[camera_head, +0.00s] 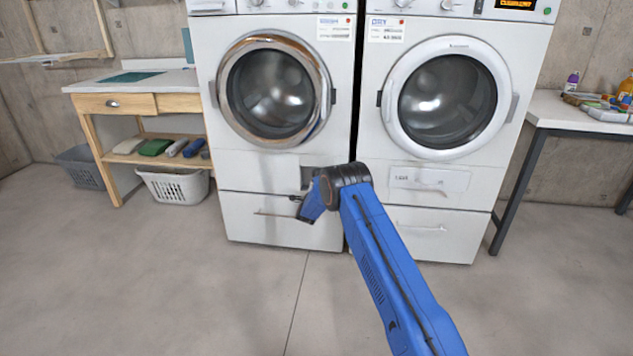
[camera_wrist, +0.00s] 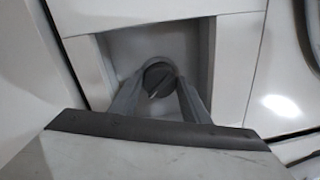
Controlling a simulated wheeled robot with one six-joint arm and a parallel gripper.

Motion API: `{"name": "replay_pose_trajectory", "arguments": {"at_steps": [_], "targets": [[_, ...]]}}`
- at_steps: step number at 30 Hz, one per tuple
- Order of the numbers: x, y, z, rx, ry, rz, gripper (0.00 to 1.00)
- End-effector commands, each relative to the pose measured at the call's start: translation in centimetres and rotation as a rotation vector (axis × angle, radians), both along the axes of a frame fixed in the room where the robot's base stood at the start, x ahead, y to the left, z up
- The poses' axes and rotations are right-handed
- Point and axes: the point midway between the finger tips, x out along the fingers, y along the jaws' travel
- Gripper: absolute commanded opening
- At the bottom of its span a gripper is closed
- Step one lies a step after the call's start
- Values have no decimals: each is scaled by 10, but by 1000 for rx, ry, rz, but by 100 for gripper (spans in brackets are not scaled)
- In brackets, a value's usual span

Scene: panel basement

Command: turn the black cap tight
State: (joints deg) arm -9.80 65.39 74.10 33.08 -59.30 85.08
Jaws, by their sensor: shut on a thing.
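The black cap (camera_wrist: 158,78) is round with a pale mark on its face. It sits in a recessed square opening (camera_wrist: 200,50) low on the front of the left machine, as the wrist view shows. My gripper (camera_wrist: 158,88) reaches into this recess, with one grey finger on each side of the cap, shut on it. In the head view the opening (camera_head: 322,161) shows as a dark gap below the left machine's round door, and my blue arm covers part of it. The cap itself cannot be made out there.
The left washing machine (camera_head: 236,165) and the right dryer (camera_head: 378,205) stand side by side, doors closed. A wooden table (camera_head: 168,80) with a white basket (camera_head: 175,188) below is at left. A white table (camera_head: 560,115) with bottles is at right. The floor in front is clear.

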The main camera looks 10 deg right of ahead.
Motion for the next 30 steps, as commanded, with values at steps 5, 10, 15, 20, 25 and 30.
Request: {"name": "replay_pose_trajectory", "arguments": {"at_steps": [5,10,15,20,25,30], "targets": [[0,-1,-1,84,-26,-3,20],[0,-1,-1,132,-41,-2,20],[0,-2,-1,152,-47,-2,20],[0,-2,-2,156,-48,-3,20],[-1,-2,-2,155,-48,-3,20],[0,-1,-1,154,-48,-2,61]]}}
